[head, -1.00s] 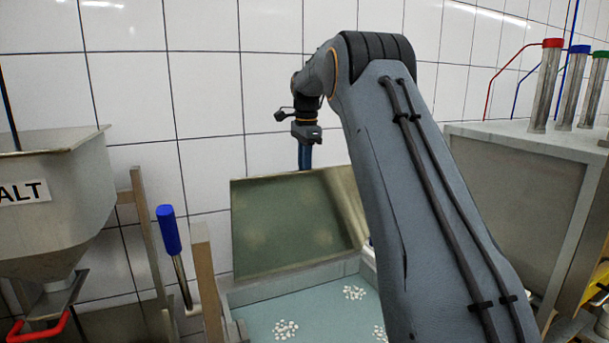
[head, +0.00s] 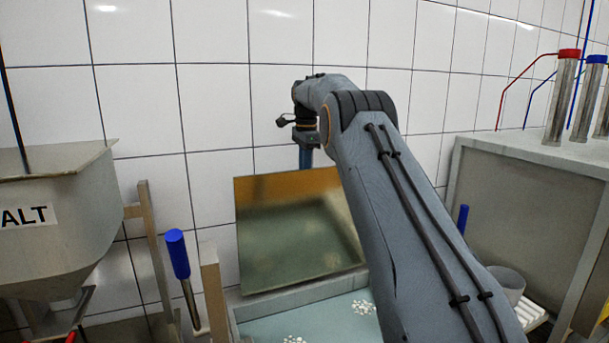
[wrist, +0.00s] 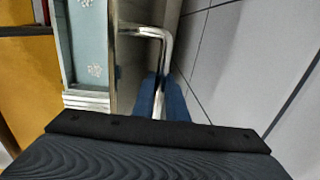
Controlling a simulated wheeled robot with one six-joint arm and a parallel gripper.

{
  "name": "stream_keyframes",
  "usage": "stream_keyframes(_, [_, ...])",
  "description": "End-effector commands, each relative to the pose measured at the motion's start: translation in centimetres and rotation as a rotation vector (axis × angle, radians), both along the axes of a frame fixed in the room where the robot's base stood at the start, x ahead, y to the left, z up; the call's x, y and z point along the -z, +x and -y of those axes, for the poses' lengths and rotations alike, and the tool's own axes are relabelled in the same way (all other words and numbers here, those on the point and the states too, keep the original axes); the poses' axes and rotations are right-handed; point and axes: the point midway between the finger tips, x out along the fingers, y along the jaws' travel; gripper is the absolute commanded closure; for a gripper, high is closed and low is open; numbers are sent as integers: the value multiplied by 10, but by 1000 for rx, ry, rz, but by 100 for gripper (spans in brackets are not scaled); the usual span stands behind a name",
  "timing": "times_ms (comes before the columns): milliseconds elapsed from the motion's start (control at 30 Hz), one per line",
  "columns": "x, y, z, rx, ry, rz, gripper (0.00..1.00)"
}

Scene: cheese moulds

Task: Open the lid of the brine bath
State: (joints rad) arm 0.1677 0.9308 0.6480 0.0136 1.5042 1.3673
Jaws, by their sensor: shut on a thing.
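The lid (head: 298,235) of the brine bath stands raised, near upright, at the back of the bath in the head view. The bath (head: 262,302) lies open in front of it, with pale blue-green liquid and white clumps inside. In the wrist view the lid's edge (wrist: 127,60) is seen beside the bath (wrist: 88,50). My gripper (wrist: 161,95) has its blue fingers shut on the lid's metal bar handle (wrist: 163,45). In the head view my gripper (head: 305,156) is at the lid's top edge, and the handle is hidden behind it.
A salt hopper (head: 60,235) stands at the left. A blue-handled lever (head: 177,253) and a wooden post (head: 211,285) are beside the bath. A steel cabinet (head: 520,190) with capped tubes (head: 562,95) is at the right. The tiled wall (head: 215,100) is close behind the lid.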

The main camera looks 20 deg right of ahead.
Motion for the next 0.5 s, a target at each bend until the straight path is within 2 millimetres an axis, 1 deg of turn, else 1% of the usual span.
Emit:
stream_keyframes(33, [-7,1,5,5,-8,13,100])
stream_keyframes(133, [-8,1,5,5,-9,14,100])
stream_keyframes(167, [-8,1,5,5,-9,14,86])
stream_keyframes(200, [-8,1,5,5,-9,14,79])
stream_keyframes(267, [-7,1,4,3,-7,13,69])
stream_keyframes(500, [-4,1,0,-1,-4,7,69])
